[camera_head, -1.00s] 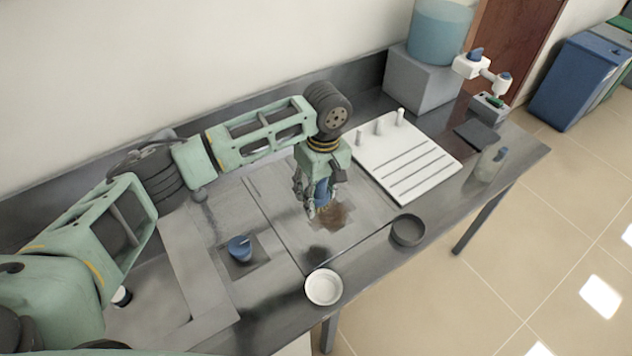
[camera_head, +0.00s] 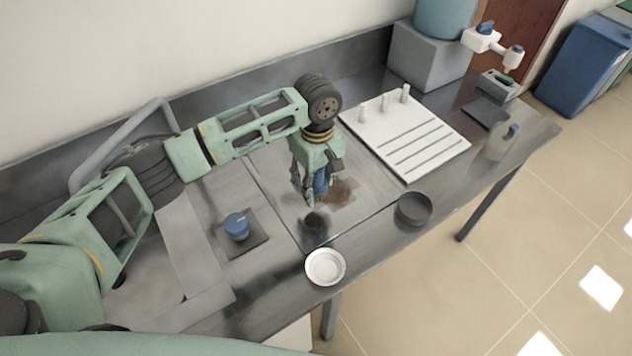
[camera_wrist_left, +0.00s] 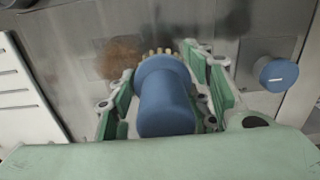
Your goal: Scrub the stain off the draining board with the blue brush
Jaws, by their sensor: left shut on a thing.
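My left gripper (camera_head: 316,190) is shut on the blue brush (camera_wrist_left: 166,98), above the metal draining board (camera_head: 285,203). In the left wrist view the brush's pale bristles point down toward the board, beside the brown stain (camera_wrist_left: 119,58). In the head view the stain (camera_head: 338,190) shows just right of the gripper, and the brush is mostly hidden by the fingers. I cannot tell whether the bristles touch the board. My right gripper is not in view.
A white rack board (camera_head: 405,137) with pegs and slots lies to the right. A white bowl (camera_head: 325,267) and a dark pan (camera_head: 413,209) stand near the front edge. A blue-topped item (camera_head: 237,225) sits on a dark square at left. A bottle (camera_head: 501,142) stands far right.

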